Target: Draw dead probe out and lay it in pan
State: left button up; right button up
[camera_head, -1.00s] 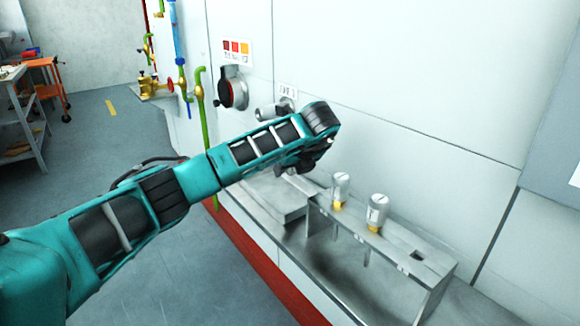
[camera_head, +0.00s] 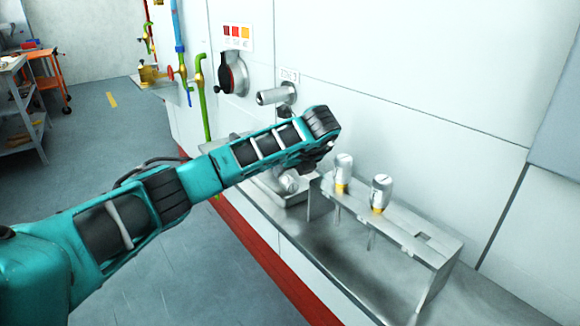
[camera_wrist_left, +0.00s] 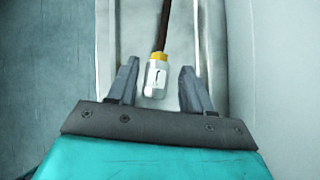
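The dead probe (camera_wrist_left: 157,75) has a silver-white head, a yellow collar and a dark stem. It lies in the shallow metal pan (camera_wrist_left: 127,32), its stem pointing away from my gripper. In the head view the probe's silver head (camera_head: 288,181) shows just under my left gripper (camera_head: 308,165). In the left wrist view the left gripper (camera_wrist_left: 160,68) is open, one finger on each side of the probe head with gaps visible. The pan (camera_head: 298,198) is partly hidden by my arm in the head view. My right gripper is not in view.
A metal rack (camera_head: 400,235) right of the pan holds two upright probes (camera_head: 343,170) (camera_head: 381,190) and has an empty slot (camera_head: 422,237). Pipes stand further left.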

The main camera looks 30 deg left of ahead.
pick_arm(q)
jog(key=o, duration=0.3)
jog(key=shift+o, duration=0.2)
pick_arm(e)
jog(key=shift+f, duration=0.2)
pick_arm(q)
jog(key=p+v, duration=0.1)
jog(key=v, duration=1.2)
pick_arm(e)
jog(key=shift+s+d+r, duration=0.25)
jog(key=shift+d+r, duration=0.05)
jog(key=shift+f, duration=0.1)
